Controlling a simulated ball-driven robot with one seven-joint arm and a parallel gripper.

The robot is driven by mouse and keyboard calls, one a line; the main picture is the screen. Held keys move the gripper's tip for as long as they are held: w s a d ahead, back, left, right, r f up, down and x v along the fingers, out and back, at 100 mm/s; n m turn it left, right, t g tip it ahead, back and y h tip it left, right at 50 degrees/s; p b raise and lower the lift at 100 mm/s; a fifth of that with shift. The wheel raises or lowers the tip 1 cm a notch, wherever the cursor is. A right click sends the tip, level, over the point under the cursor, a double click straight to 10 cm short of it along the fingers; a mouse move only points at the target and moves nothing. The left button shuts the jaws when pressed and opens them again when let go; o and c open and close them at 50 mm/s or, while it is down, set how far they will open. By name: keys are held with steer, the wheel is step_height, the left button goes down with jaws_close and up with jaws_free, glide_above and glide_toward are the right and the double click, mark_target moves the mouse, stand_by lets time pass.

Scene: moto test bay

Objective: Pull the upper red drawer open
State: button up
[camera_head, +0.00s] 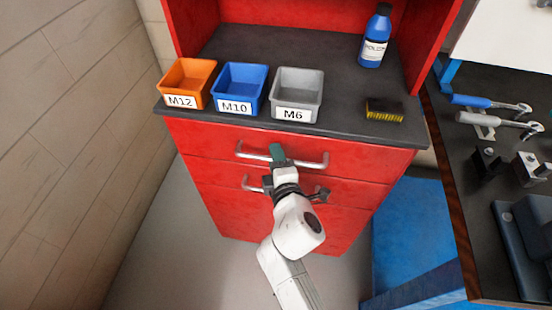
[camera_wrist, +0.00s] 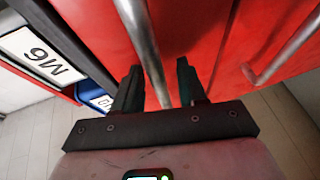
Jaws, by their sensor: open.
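The upper red drawer (camera_head: 355,158) sits just below the dark worktop of the red cabinet and looks closed. Its silver bar handle (camera_head: 312,164) runs across its front; the handle also shows in the wrist view (camera_wrist: 142,45). My gripper (camera_head: 277,155) is at the middle of this handle. In the wrist view my gripper (camera_wrist: 158,88) is open, with the bar passing between its two dark fingers. I cannot tell whether either finger touches the bar. The lower drawer's handle (camera_wrist: 283,50) is to the right in the wrist view, apart from the fingers.
Orange (camera_head: 187,82), blue (camera_head: 240,88) and grey (camera_head: 297,94) bins stand on the worktop (camera_head: 345,100), with a yellow-black brush (camera_head: 384,110) and blue bottle (camera_head: 375,38). A tool bench (camera_head: 480,200) stands right. A wall (camera_head: 70,130) is left.

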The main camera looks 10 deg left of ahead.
jaws_close()
stand_by(0.4)
